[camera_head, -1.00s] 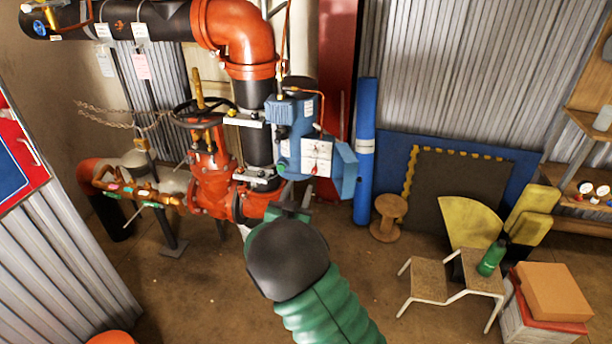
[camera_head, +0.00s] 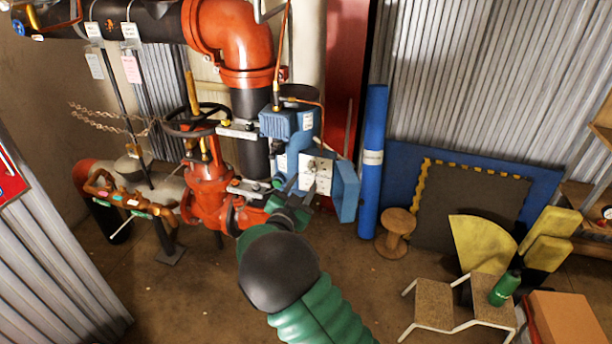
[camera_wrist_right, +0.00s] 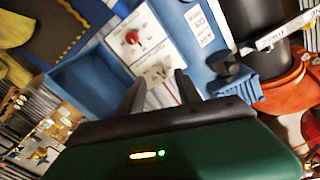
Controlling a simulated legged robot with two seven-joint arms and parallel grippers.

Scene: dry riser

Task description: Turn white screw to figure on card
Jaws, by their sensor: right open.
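The blue box (camera_head: 345,190) on the riser carries a white panel (camera_head: 322,168). In the right wrist view the panel has a red knob (camera_wrist_right: 132,38) on one plate and a small pale screw-like part with dark marks (camera_wrist_right: 160,71) on the plate beside it. My right gripper (camera_head: 297,190) is open in front of the panel. Its two dark fingers (camera_wrist_right: 161,78) are apart, on either side of the pale part in the picture; I cannot tell whether they touch it. A white label with print (camera_wrist_right: 198,24) is on the box; I cannot tell which card is meant. My left gripper is not in view.
Orange pipework (camera_head: 240,45), a black handwheel (camera_head: 196,120) and hanging tags (camera_head: 131,68) stand left of the box. A blue rolled tube (camera_head: 373,165) stands to its right. A step stool (camera_head: 435,305) and a wooden spool (camera_head: 397,230) are on the floor.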

